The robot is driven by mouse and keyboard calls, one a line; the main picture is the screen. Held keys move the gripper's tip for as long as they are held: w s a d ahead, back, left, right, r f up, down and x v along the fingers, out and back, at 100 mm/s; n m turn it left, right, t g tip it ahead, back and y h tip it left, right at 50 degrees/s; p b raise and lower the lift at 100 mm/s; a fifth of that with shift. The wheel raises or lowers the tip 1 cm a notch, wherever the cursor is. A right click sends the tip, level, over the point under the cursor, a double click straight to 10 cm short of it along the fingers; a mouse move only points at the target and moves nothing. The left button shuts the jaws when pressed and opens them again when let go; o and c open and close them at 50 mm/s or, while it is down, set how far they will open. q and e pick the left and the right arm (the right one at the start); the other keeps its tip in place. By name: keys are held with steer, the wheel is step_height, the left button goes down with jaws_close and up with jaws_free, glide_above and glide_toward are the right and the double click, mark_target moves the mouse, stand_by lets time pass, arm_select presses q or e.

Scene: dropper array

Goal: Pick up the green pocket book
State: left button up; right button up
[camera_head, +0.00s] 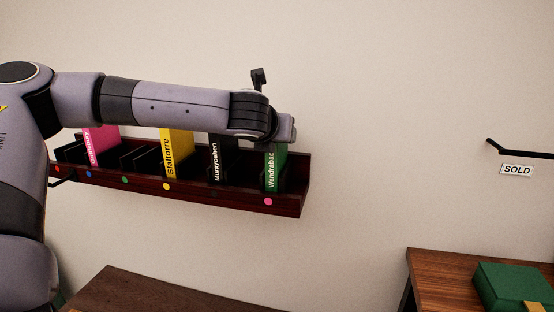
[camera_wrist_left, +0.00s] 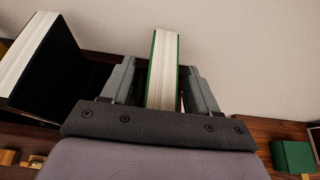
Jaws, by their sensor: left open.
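The green pocket book (camera_head: 270,170), its spine reading something like "Wendrahac", stands upright in the right end slot of a dark red wall rack (camera_head: 230,194). In the head view my left gripper (camera_head: 287,127) is at the top of this book, and its fingers are mostly hidden. In the left wrist view the green book (camera_wrist_left: 163,72) shows pale page edges between the two fingers of my left gripper (camera_wrist_left: 160,68). The fingers are open, one on each side of the book, with small gaps visible. My right gripper is in neither view.
The rack also holds a black book (camera_head: 216,160), a yellow book (camera_head: 176,155) and a pink book (camera_head: 102,146). The black book (camera_wrist_left: 48,75) is left of my gripper in the wrist view. A green box (camera_head: 512,285) sits on a wooden table (camera_head: 432,265). A "SOLD" sign (camera_head: 517,170) is at right.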

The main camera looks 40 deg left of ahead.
arm_select(q)
steer(key=shift+w+a+f, duration=0.1)
steer(key=shift+w+f, duration=0.05)
steer(key=shift+w, duration=0.1)
jaws_close()
step_height(320, 180, up, 10)
steer(key=shift+r+p, duration=0.1)
steer(key=shift+p, duration=0.85)
